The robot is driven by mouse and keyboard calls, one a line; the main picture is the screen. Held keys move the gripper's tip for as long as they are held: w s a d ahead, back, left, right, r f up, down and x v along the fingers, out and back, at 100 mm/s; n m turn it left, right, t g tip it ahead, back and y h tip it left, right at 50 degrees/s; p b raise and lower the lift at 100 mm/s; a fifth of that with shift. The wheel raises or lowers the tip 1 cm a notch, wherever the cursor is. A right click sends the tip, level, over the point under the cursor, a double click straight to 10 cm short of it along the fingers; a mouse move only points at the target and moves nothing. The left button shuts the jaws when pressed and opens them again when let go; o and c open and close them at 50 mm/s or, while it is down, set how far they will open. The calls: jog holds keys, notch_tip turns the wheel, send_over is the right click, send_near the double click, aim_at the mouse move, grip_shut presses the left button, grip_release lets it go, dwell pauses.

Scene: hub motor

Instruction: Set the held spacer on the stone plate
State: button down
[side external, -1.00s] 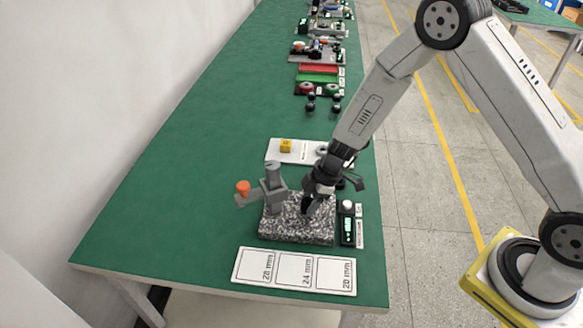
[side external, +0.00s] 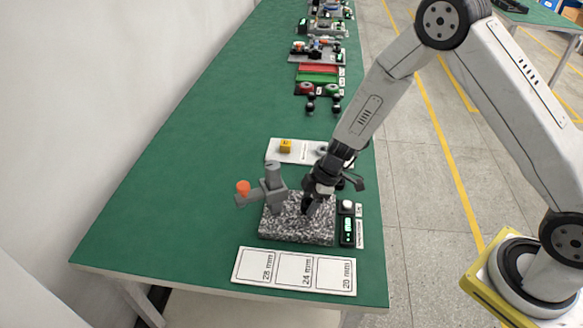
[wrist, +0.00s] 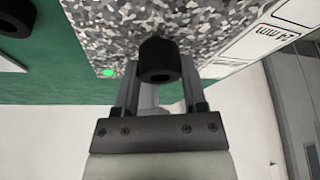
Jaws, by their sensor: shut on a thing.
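The speckled grey stone plate (side external: 297,233) lies on the green table, with a grey gauge stand (side external: 273,180) at its left. My gripper (side external: 312,206) is low over the right half of the plate. In the wrist view my gripper (wrist: 158,92) is shut on a small black spacer (wrist: 158,58), a ring with a hole. Stone surface fills the picture behind the spacer; whether the spacer touches it I cannot tell. A green dot (wrist: 108,72) shows on the plate near its edge. In the side view my fingers hide the spacer.
An orange knob (side external: 243,187) sticks out left of the stand. A black display unit with green digits (side external: 347,228) stands right of the plate. A white card with 28, 24 and 20 mm fields (side external: 294,272) lies in front.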

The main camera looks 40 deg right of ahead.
jog(key=shift+f, duration=0.6)
dwell(0.8)
jog(key=shift+c, duration=0.3)
grip_release()
jog(key=shift+o, duration=0.3)
jog(key=shift+r, duration=0.25)
jog(key=shift+r, duration=3.25)
jog(key=shift+s+d+r, duration=0.1)
